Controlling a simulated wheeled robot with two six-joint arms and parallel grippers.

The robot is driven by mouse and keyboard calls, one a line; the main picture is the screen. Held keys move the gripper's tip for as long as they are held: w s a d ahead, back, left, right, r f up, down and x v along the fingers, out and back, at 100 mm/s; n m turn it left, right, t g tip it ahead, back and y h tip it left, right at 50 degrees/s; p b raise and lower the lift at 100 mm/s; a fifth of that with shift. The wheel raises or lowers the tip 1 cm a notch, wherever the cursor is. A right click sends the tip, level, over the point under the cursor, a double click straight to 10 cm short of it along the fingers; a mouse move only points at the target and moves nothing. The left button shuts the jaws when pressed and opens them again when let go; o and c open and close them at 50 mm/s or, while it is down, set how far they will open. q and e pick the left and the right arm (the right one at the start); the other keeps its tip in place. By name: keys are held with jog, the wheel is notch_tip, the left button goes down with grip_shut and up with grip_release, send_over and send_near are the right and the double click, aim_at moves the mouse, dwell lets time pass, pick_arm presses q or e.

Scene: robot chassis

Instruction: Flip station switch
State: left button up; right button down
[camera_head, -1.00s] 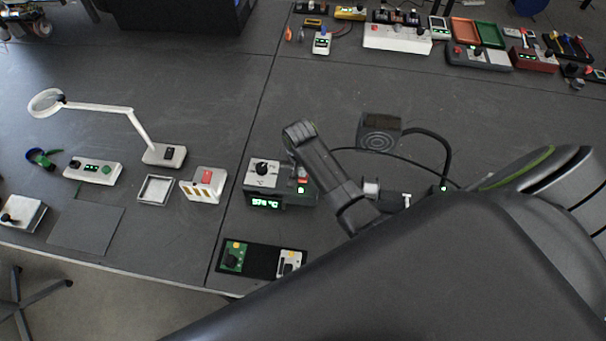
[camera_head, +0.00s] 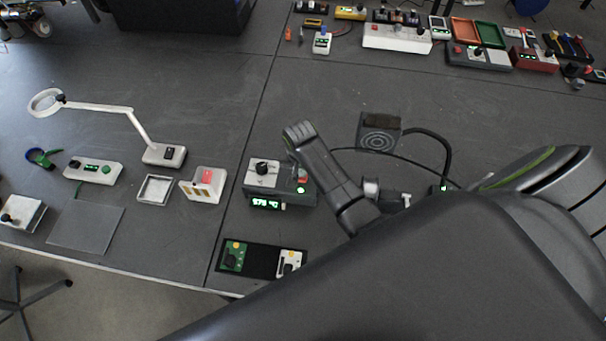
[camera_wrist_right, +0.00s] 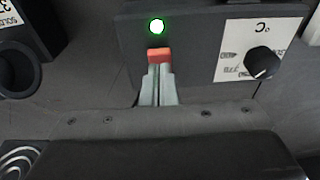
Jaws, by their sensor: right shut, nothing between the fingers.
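The dark station box (camera_head: 282,191) stands mid-table with a white dial plate and knob (camera_head: 262,172), a green lit display (camera_head: 265,203) and a red switch (camera_head: 303,177). In the right wrist view, the red-orange switch (camera_wrist_right: 160,55) sits under a glowing green light (camera_wrist_right: 156,26), with the dial knob (camera_wrist_right: 262,63) to its right. My right gripper (camera_head: 291,160) is over the station's right part; its shut fingertips (camera_wrist_right: 158,72) are right at the switch and seem to touch it, holding nothing. My left gripper is not in view.
A round-patterned holder (camera_head: 380,131) with a black cable stands right of the station. A white box with a red switch (camera_head: 203,185) and a white tray (camera_head: 155,190) are to the left. A black tray with small boards (camera_head: 262,260) lies in front.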

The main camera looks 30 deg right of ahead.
jog(key=shift+f+b, duration=0.45)
jog(key=shift+f, duration=0.4)
dwell(0.3)
notch_tip(320, 180, up, 3)
jog(key=p, duration=0.2)
jog(key=shift+f+p, duration=0.15)
jog(key=shift+p, duration=0.25)
jog(key=shift+r, duration=2.2)
